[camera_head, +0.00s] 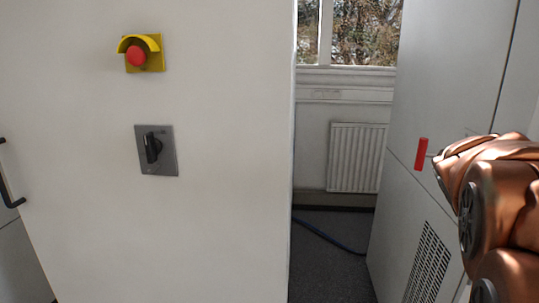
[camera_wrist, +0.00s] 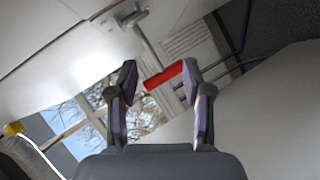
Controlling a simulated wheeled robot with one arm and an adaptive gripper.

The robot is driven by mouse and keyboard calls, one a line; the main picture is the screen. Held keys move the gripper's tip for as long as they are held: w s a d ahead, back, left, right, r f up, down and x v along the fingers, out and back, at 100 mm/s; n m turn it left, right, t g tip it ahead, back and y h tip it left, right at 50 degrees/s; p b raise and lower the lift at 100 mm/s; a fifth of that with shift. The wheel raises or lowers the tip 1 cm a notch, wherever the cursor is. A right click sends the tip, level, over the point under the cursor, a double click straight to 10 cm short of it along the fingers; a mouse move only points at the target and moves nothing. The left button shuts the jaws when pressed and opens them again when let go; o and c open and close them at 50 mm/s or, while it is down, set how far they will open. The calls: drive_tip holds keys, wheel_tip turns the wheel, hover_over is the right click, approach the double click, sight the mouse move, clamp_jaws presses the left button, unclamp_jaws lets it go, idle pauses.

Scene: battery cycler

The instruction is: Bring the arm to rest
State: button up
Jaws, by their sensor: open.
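My gripper (camera_wrist: 159,78) is open in the wrist view, with its two dark fingers spread apart. A red handle (camera_wrist: 165,75) shows between the fingertips in that view. I cannot tell whether the fingers touch it or how far beyond them it lies. In the head view the red handle (camera_head: 421,154) stands upright on the grey cabinet at the right. My copper-coloured arm (camera_head: 495,205) reaches in from the right edge, close to the handle. The gripper itself cannot be made out in the head view.
A pale cabinet (camera_head: 220,220) fills the left, with a red emergency button (camera_head: 137,56) under a yellow shroud and a black rotary switch (camera_head: 153,148). The grey cabinet (camera_head: 405,195) with a vent stands right. Between them are a narrow gap, a radiator (camera_head: 356,157) and a blue hose (camera_head: 325,236).

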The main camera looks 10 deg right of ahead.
drive_tip(key=s+a+f+m+g+y+p, duration=0.2)
drive_tip(key=s+a+f+g+y+p, duration=0.1)
drive_tip(key=s+a+f, duration=0.5)
drive_tip(key=s+a+f+m+g+y+p, duration=0.25)
drive_tip(key=a+f, duration=0.25)
drive_tip(key=a, duration=0.5)
drive_tip(key=s+a+f+g+y+p, duration=0.1)
drive_tip(key=s+a+f+g+y, duration=0.1)
drive_tip(key=s+a, duration=0.5)
drive_tip(key=s+a+f+g+y+p, duration=0.2)
drive_tip(key=s+a+g, duration=0.2)
drive_tip(key=s, duration=0.7)
drive_tip(key=a, duration=0.2)
drive_tip(key=shift+a+f, duration=0.25)
drive_tip(key=shift+a, duration=0.15)
drive_tip(key=shift+w, duration=0.1)
drive_tip(key=shift+c, duration=0.8)
drive_tip(key=shift+d+m, duration=0.15)
drive_tip(key=shift+m, duration=0.1)
